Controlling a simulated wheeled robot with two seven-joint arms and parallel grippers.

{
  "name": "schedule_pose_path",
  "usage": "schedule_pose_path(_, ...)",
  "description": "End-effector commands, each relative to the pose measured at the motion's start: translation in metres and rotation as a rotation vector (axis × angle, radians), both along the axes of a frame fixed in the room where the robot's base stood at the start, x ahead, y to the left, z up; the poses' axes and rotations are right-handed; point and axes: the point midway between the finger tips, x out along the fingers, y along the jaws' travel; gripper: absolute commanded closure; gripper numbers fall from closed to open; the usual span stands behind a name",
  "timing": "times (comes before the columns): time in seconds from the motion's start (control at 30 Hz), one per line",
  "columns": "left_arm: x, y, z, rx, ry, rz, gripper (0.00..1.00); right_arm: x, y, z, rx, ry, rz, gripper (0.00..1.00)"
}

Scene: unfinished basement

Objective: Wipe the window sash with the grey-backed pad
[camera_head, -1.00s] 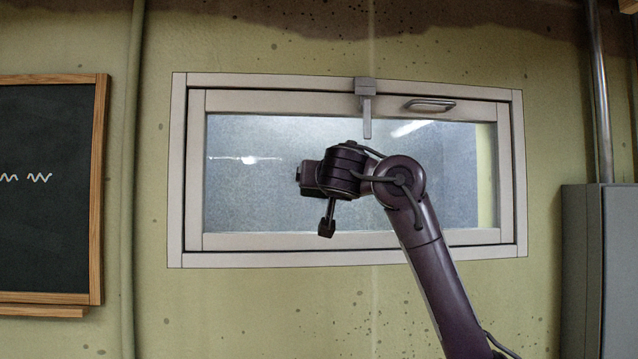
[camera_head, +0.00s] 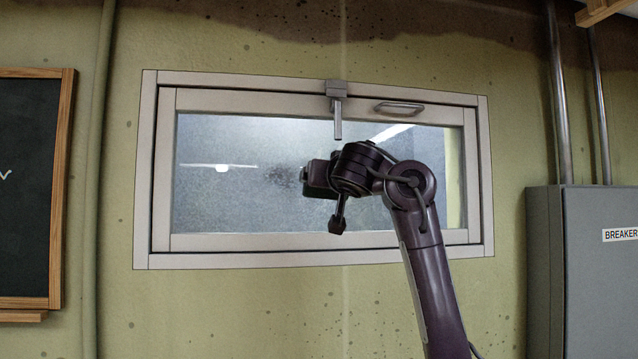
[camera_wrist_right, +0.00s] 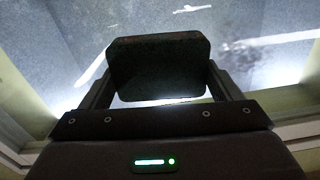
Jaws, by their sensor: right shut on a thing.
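The window sash (camera_head: 250,242) is a pale frame around frosted glass, set in the wall. A dark smudge (camera_head: 286,176) shows on the glass just left of my right gripper. My right gripper (camera_head: 318,178) is in front of the pane, right of its middle. In the right wrist view, its fingers are shut on a dark, rounded pad (camera_wrist_right: 160,66), with the glass behind it. I cannot tell whether the pad touches the glass. The pad's wiping face is hidden. My left gripper is not in view.
A grey breaker box (camera_head: 590,265) stands out at right, under metal pipes (camera_head: 600,120). A chalkboard (camera_head: 25,190) hangs at left.

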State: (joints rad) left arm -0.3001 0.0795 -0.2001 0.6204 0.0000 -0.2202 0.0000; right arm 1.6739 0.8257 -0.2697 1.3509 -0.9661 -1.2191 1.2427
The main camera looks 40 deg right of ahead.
Motion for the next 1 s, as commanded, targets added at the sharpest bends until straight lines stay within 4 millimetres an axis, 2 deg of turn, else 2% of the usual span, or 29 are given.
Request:
schedule_pose_path(0.2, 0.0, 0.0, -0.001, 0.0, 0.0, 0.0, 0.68, 0.0, 0.001, 0.0, 0.001, 0.002, -0.001, 0.33)
schedule_pose_path(0.53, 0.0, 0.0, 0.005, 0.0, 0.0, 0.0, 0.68, 0.017, 0.024, 0.0, 0.0, 0.001, 0.002, 0.33)
schedule_pose_path(0.77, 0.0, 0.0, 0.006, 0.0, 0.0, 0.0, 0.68, 0.022, 0.03, 0.0, -0.001, 0.002, 0.003, 0.33)
schedule_pose_path(1.0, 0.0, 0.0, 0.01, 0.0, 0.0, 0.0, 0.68, 0.032, 0.048, 0.0, -0.001, 0.002, 0.003, 0.33)
